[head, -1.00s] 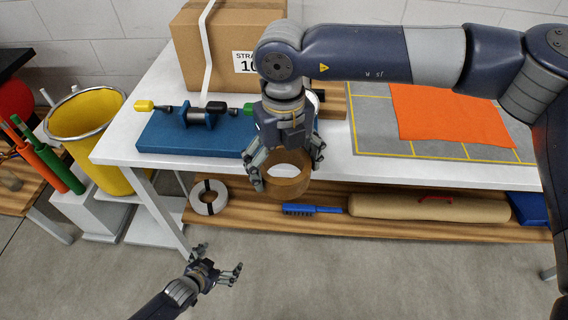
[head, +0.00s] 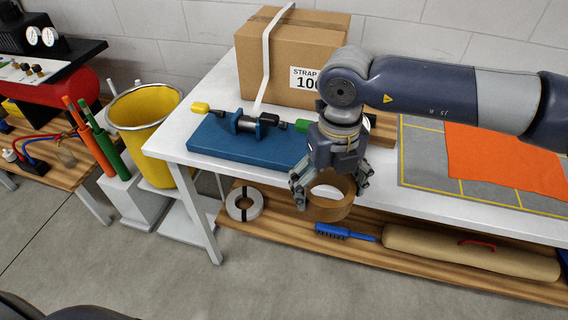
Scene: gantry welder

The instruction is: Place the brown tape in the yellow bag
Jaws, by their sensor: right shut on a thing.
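The brown tape (head: 330,207) is a wide ring held by my right gripper (head: 331,190), in front of the front edge of the white table and above the lower wooden shelf. The fingers are shut on it from both sides. The yellow bag (head: 150,122) hangs open in a round metal rim at the left of the table, and its mouth faces up. The tape is to the right of the bag and well apart from it. My left gripper is not in view.
The white table (head: 190,155) holds a blue fixture (head: 225,144), a cardboard box (head: 262,62) and an orange cloth (head: 500,160). A grey-white roll (head: 244,204), blue brush (head: 345,233) and tan roll (head: 470,252) lie on the lower shelf. Green and orange cylinders (head: 103,150) stand left of the bag.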

